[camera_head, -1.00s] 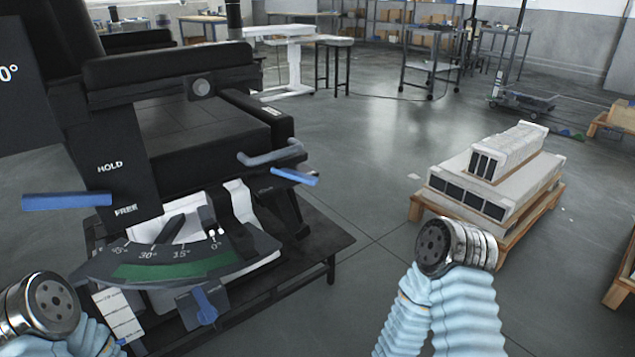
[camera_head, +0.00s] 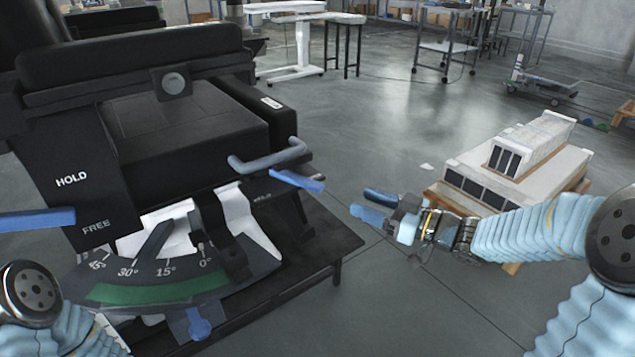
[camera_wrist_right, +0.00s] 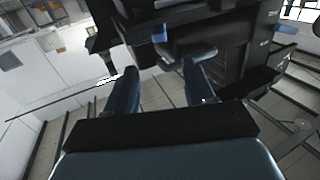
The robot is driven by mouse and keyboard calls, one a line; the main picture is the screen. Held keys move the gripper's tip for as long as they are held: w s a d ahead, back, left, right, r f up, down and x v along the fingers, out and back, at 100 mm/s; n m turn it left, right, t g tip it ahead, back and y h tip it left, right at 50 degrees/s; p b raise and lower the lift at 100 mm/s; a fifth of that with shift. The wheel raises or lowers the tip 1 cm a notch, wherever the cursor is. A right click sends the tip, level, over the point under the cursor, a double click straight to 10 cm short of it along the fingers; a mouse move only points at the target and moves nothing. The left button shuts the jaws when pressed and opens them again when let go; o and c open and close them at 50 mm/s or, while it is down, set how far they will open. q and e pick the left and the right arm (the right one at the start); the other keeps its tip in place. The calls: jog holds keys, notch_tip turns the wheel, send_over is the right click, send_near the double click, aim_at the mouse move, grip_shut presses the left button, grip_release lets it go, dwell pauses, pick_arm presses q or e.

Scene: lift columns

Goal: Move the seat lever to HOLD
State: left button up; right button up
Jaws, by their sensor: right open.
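A black chair-like unit carries a side panel (camera_head: 78,200) marked HOLD above FREE. A blue lever handle (camera_head: 37,219) crosses in front of the panel's left side, near the height of FREE. A second lever with a blue grip (camera_head: 297,181) sticks out from the unit's right side, beside a grey bent handle (camera_head: 268,159). My right gripper (camera_head: 368,205) is open and empty, to the right of that blue grip and apart from it. In the right wrist view the open fingers (camera_wrist_right: 160,82) face the dark unit, with a small blue piece (camera_wrist_right: 160,34) beyond. My left gripper is out of view.
An angle scale (camera_head: 160,280) with a green band and a blue knob (camera_head: 199,326) sits low on the unit. A black table (camera_head: 325,245) edges it. The floor between is clear.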

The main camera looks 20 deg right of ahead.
aim_at(322, 187)
jog(key=x, duration=1.2)
grip_shut()
